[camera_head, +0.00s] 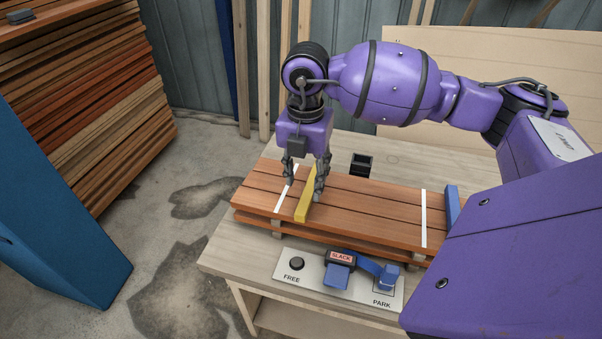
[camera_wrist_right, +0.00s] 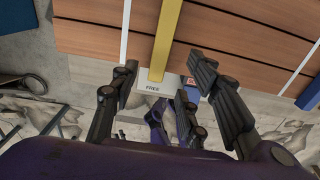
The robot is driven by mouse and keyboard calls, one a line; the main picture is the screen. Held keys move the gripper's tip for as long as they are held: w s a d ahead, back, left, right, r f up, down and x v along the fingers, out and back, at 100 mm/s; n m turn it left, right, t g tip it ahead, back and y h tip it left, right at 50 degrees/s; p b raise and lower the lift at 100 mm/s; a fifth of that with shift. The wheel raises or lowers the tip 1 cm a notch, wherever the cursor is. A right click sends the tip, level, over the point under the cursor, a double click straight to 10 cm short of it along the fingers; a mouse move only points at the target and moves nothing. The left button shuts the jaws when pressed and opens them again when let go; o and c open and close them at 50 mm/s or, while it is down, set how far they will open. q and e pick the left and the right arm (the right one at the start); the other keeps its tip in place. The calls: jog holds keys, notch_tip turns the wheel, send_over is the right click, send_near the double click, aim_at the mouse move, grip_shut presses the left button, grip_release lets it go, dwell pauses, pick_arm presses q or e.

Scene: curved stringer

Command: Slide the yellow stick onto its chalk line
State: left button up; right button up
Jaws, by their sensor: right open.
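The yellow stick (camera_head: 303,209) lies across the reddish-brown plank stack (camera_head: 370,208), just right of the left white chalk line (camera_head: 281,200) and off it. Another white chalk line (camera_head: 424,220) crosses the planks at the right. My right gripper (camera_head: 304,187) points down over the stick, open, with one finger on each side. In the right wrist view, the stick (camera_wrist_right: 165,42) shows between the spread fingers (camera_wrist_right: 165,80), with gaps on both sides. The left chalk line (camera_wrist_right: 125,30) is beside it there. The stick's far part is partly hidden in the head view. My left gripper is not in view.
A panel (camera_head: 312,279) marked FREE and PARK, with a blue strap and SLACK label (camera_head: 341,257), sits at the workbench's front.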

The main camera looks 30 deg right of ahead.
aim_at(305, 202)
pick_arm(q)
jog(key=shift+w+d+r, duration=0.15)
pick_arm(e)
notch_tip(305, 202, down, 7)
jog(key=shift+f, duration=0.15)
grip_shut()
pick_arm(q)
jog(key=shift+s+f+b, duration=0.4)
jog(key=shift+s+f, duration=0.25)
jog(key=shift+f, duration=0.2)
pick_arm(e)
jog(key=shift+w+a, duration=2.1)
jog(key=shift+w, duration=0.25)
grip_release()
